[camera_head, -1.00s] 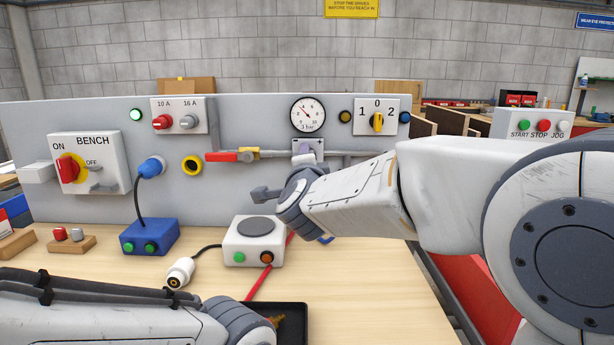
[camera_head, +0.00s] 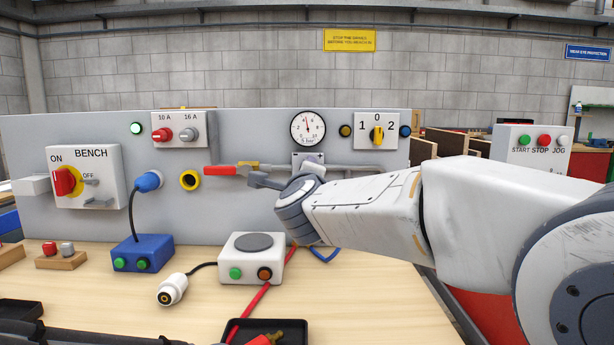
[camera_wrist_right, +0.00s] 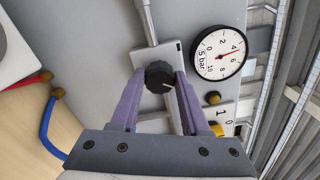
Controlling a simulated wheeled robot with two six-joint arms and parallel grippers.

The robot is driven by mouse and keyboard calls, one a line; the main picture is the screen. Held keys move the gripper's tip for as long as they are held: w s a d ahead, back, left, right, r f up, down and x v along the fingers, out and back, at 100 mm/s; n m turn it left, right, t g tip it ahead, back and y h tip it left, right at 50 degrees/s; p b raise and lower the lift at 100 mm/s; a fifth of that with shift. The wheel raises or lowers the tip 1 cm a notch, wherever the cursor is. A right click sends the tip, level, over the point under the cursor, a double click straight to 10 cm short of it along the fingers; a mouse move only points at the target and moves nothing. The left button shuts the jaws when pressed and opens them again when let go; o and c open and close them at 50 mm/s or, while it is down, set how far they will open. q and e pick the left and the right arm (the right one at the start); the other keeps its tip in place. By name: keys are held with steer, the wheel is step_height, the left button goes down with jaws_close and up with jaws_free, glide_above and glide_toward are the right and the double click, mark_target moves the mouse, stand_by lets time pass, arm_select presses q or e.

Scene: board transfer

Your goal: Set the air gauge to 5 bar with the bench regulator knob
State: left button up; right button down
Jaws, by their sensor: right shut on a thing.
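The round white air gauge (camera_head: 308,128) is on the grey panel. In the wrist view the gauge (camera_wrist_right: 219,53) carries the label "5 bar", and its red needle points between 4 and 6. The black regulator knob (camera_wrist_right: 159,75) sits on a light plate (camera_wrist_right: 143,60) below the gauge; its white mark shows. My right gripper (camera_wrist_right: 160,80) is shut on the knob, with one purple finger on each side. In the head view my right gripper (camera_head: 309,160) is at the regulator, and the knob is hidden.
A pipe with a red-handled valve (camera_head: 220,170) runs left of the regulator. A yellow rotary switch (camera_head: 377,136) is right of the gauge. A white box with buttons (camera_head: 252,257) and a loose white plug (camera_head: 172,290) lie on the bench below.

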steer(key=shift+f, duration=0.1)
steer(key=shift+c, duration=1.9)
jaws_free()
steer(key=s, duration=1)
steer(key=shift+s+p, duration=0.3)
steer(key=shift+p, duration=0.05)
